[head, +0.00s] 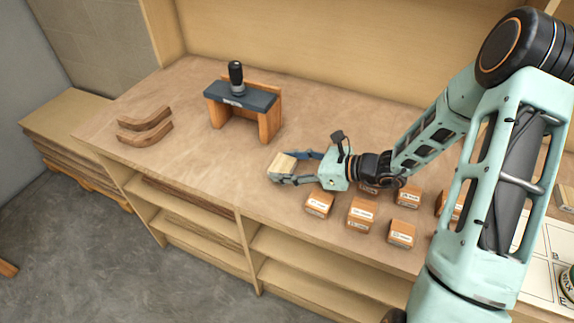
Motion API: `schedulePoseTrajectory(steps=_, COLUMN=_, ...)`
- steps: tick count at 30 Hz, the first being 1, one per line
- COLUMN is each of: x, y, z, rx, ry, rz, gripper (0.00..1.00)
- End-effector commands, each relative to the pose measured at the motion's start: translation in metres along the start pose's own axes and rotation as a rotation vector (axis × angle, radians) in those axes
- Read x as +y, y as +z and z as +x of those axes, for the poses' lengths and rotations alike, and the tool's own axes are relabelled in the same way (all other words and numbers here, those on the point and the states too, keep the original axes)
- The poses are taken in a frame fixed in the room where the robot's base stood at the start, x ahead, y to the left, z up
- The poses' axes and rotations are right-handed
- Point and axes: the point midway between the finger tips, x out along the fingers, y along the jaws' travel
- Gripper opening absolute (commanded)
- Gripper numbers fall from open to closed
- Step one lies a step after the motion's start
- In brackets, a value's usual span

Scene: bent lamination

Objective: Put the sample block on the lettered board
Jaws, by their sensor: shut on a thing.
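My gripper (291,168) is shut on a wooden block (284,161) with a pale top, near the middle of the worktop. The block sits between the two fingers, which hide part of its sides. I cannot tell whether it touches the worktop. A white board (538,272) with dark lines and a few letters shows at the lower right edge, partly hidden by my arm and cut off by the frame. The gripper is far to the left of it.
Several labelled wooden blocks (361,212) stand on the worktop (200,165) just right of the gripper. A wooden stand with a dark top and black knob (236,78) is behind. Two curved wood strips (145,128) lie at left. A round item (568,283) is on the board.

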Motion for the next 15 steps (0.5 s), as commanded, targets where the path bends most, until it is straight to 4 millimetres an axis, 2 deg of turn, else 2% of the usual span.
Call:
schedulePoseTrajectory(steps=10, x=-0.0002, y=-0.0043, z=0.0017, rx=0.000, ry=0.000, rz=-0.001, gripper=0.29)
schedulePoseTrajectory(steps=11, x=-0.0002, y=-0.0041, z=0.0016, rx=0.000, ry=0.000, rz=-0.001, gripper=0.54)
schedulePoseTrajectory(steps=15, x=-0.0002, y=-0.0030, z=0.0011, rx=0.000, ry=0.000, rz=-0.001, gripper=0.70)
